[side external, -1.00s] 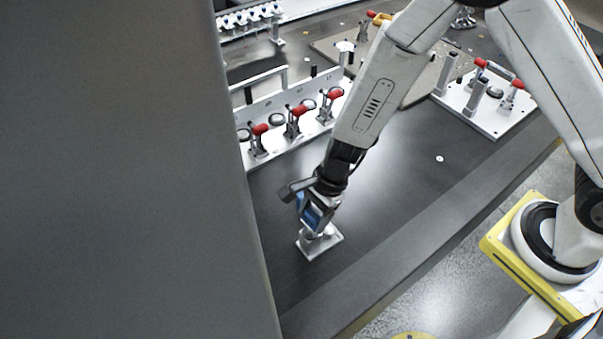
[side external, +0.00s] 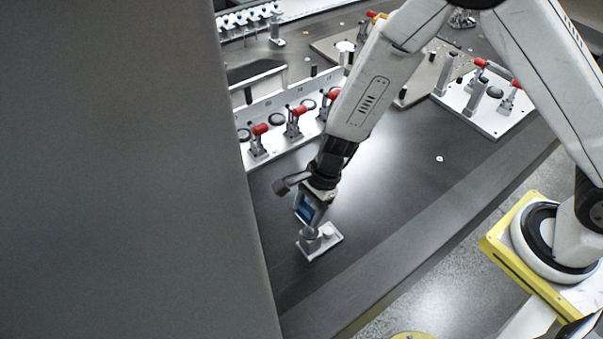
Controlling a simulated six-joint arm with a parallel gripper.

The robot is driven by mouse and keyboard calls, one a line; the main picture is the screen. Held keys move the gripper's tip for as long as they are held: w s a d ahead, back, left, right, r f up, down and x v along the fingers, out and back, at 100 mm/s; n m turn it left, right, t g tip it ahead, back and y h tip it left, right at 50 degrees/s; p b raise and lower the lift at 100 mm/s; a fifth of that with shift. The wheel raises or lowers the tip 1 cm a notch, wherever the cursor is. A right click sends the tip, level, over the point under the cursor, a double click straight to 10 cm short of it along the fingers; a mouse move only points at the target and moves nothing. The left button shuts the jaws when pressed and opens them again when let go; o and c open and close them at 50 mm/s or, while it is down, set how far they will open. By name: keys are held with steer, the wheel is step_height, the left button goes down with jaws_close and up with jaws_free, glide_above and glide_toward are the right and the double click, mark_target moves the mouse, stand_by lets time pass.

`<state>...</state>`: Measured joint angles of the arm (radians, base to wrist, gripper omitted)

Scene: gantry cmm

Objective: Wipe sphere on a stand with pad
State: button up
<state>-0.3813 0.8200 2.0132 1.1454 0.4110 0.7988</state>
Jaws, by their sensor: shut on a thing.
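My gripper (side external: 308,217) is low over the table, tilted, and shut on the pad, which is small and mostly hidden at the fingertips. A dark blue patch shows between the gripper's sides. Just below is a small light metal base plate (side external: 333,241) lying on the dark table. A grey rounded piece on a short stand (side external: 311,240) rises from its left part, and it looks like the sphere on its stand. A smaller pale round piece (side external: 327,231) sits to its right. I cannot tell whether the pad touches the sphere.
A fixture rail with several red-handled clamps (side external: 293,122) stands behind and left of the gripper. A white plate with posts and red-handled clamps (side external: 478,110) is at the back right. A large grey column (side external: 110,170) blocks the left side. The dark table (side external: 400,190) is mostly clear to the right.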

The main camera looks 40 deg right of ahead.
mark_target(312, 212)
steer(key=shift+s, duration=1.15)
stand_by(0.4)
steer(key=shift+w, duration=1.15)
stand_by(0.4)
steer(key=shift+s, duration=0.55)
stand_by(0.5)
steer(key=shift+r, duration=0.1)
steer(key=shift+r, duration=3.45)
